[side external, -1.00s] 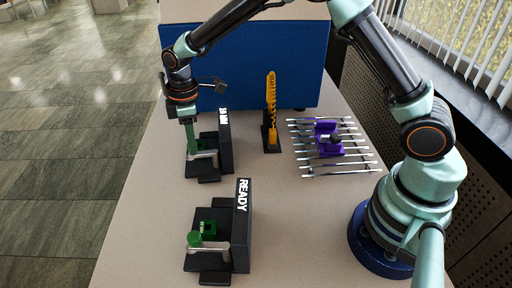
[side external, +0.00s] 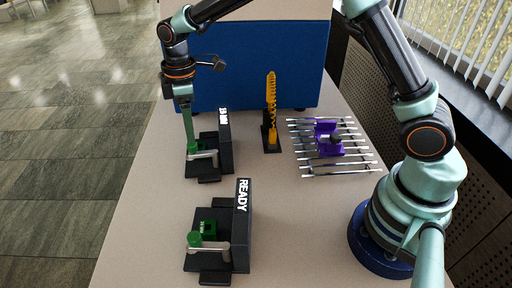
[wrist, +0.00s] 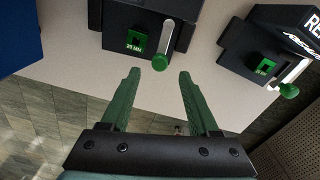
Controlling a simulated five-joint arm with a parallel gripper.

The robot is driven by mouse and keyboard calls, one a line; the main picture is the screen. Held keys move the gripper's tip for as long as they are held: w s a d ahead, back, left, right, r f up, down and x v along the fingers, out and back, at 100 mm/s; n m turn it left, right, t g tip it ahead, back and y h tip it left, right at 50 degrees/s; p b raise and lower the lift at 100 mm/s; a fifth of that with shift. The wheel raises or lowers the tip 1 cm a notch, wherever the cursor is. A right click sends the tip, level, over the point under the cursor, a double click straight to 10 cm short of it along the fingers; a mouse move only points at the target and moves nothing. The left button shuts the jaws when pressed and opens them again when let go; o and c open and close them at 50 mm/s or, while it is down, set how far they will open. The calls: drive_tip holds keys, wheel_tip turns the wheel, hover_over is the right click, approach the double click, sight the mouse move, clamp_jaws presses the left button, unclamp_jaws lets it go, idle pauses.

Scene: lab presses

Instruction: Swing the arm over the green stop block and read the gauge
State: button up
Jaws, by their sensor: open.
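Two dark presses stand on the table. In the side view the rear press (side external: 226,150) has a sign I cannot read clearly; the front press (side external: 241,240) reads READY. In the wrist view the rear press's green stop block (wrist: 136,41) carries a small label, and its silver swing arm (wrist: 168,36) with a green knob (wrist: 159,62) lies beside the block, not over it. My gripper (wrist: 159,74) is open and empty, its green fingers either side of the knob in the picture; contact cannot be told. In the side view my gripper (side external: 190,143) hides the rear block.
The front press has its own green block (side external: 208,228) and silver arm (side external: 212,247), side by side. A yellow upright piece (side external: 271,105) and a purple part on silver rods (side external: 326,148) stand to the right. A blue panel (side external: 260,65) closes off the back.

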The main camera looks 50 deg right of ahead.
wheel_tip(320, 180, up, 7)
idle(0.3)
drive_tip(key=shift+s+r, duration=0.1)
drive_tip(key=shift+s, duration=0.05)
drive_tip(key=s+d+r+m+t, duration=0.3)
drive_tip(key=s+d+r+m, duration=0.35)
drive_tip(key=s+d, duration=0.2)
drive_tip(key=s+d+f+m+t, duration=0.1)
drive_tip(key=s+d+m, duration=0.3)
drive_tip(key=s, duration=0.6)
drive_tip(key=shift+d+f+m+t, duration=0.2)
drive_tip(key=shift+f+m+t, duration=0.1)
drive_tip(key=shift+m+t, duration=0.3)
